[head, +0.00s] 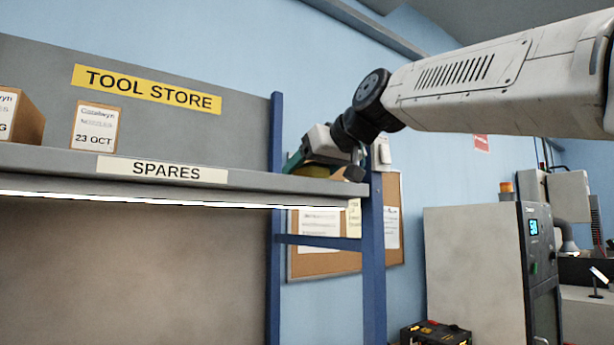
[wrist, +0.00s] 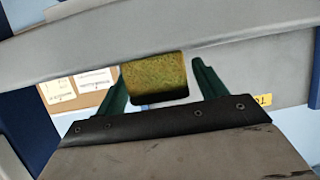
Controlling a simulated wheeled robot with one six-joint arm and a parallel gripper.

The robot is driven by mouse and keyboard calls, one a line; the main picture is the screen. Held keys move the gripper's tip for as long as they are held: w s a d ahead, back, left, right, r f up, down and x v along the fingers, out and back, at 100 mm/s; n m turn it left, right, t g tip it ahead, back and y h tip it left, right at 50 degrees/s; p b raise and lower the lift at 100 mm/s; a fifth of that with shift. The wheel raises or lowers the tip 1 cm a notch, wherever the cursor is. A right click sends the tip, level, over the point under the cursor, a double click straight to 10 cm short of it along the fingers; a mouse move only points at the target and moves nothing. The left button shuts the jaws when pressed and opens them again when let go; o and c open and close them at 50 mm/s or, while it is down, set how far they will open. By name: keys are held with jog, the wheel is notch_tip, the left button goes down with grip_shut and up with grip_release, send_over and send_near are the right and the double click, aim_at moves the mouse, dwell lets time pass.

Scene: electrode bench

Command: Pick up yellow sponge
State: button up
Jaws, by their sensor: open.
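The yellow sponge (wrist: 158,76) is a mottled yellow block with a dark lower edge. In the wrist view it sits between the two green fingers of my gripper (wrist: 161,66), with a gap at the right finger and a narrower one at the left. My gripper is open and not closed on it. In the head view my gripper (head: 318,160) is at the right end of the high shelf. A yellowish part of the sponge (head: 318,171) shows below it, mostly hidden by the gripper and shelf lip.
The grey shelf (head: 240,180) carries a SPARES label. A card (head: 96,127) and a brown box (head: 20,116) stand at its left. A blue post (head: 373,250) stands at its right end, near my wrist. The shelf middle is clear.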

jog(key=shift+w+a+f, duration=0.15)
jog(key=shift+w+a, duration=0.05)
jog(key=shift+w, duration=0.1)
jog(key=c, duration=1)
jog(key=shift+c, duration=0.2)
jog(key=shift+r, duration=0.2)
